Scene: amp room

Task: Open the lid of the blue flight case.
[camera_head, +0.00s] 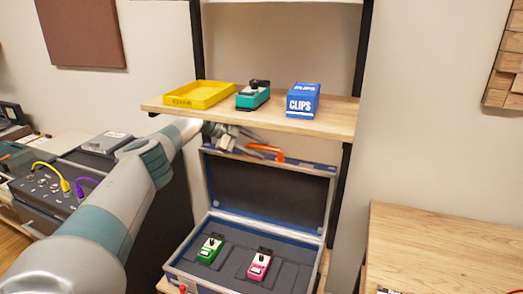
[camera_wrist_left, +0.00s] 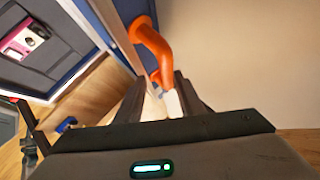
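The blue flight case (camera_head: 325,205) stands on a low wooden surface under the shelf. Its lid (camera_head: 268,193) is raised and stands close to upright at the back. An orange handle (camera_head: 268,152) sits at the lid's top edge. My left gripper (camera_head: 240,143) is at that edge, just left of the handle. In the left wrist view, the fingers (camera_wrist_left: 160,92) are apart and the handle (camera_wrist_left: 152,45) reaches down to the fingertips. I see no firm grip on it; contact is unclear. My right gripper is not in view.
A green pedal (camera_head: 210,248) and a pink pedal (camera_head: 260,264) lie in the case. The shelf (camera_head: 335,118) above holds a yellow tray (camera_head: 199,94), a teal pedal (camera_head: 253,96) and a blue CLIPS box (camera_head: 304,100).

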